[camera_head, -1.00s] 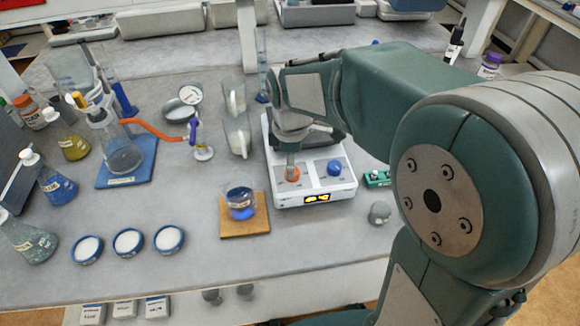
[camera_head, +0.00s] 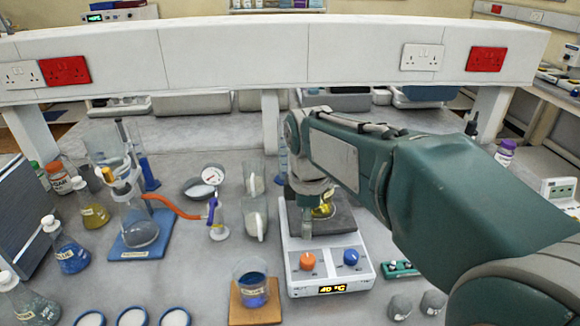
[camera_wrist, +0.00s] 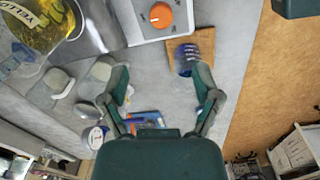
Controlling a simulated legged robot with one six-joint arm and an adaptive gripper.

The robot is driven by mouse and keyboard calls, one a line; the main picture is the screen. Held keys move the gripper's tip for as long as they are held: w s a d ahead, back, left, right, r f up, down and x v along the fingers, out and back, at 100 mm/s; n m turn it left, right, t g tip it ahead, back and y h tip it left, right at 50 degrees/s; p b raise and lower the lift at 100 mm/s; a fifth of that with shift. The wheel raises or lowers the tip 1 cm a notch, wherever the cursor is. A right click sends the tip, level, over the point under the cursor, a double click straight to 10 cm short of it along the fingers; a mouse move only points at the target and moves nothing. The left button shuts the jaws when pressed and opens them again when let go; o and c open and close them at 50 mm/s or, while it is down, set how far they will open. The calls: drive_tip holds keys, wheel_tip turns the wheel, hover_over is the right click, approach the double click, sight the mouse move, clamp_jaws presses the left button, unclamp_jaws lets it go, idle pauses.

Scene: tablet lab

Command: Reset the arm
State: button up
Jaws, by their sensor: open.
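A flask of yellow liquid (camera_head: 324,207) stands on the hotplate's dark top, partly hidden by my wrist. The flask (camera_wrist: 38,28) also shows large at the top left of the wrist view. The orange knob (camera_head: 307,261) and blue knob (camera_head: 351,257) are on the hotplate's front; its display (camera_head: 332,289) reads 40 °C.
A beaker of blue liquid (camera_head: 252,285) stands on a cork mat (camera_head: 262,314) left of the hotplate. Flasks, an orange tube (camera_head: 172,206) and several white-filled dishes (camera_head: 132,317) crowd the left. A white partition with sockets (camera_head: 235,55) crosses behind. Two grey knobs (camera_head: 401,307) lie right.

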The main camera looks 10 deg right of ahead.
drive_tip(key=s+d+m+t, duration=0.2)
drive_tip(key=s+d+m, duration=0.1)
drive_tip(key=s+m, duration=0.5)
drive_tip(key=s+d+m+t, duration=0.3)
drive_tip(key=s+d+m, duration=0.1)
drive_tip(key=s+m, duration=0.4)
drive_tip(key=shift+s+f, duration=0.15)
drive_tip(key=shift+f, duration=0.1)
drive_tip(key=shift+d, duration=0.1)
idle(1.3)
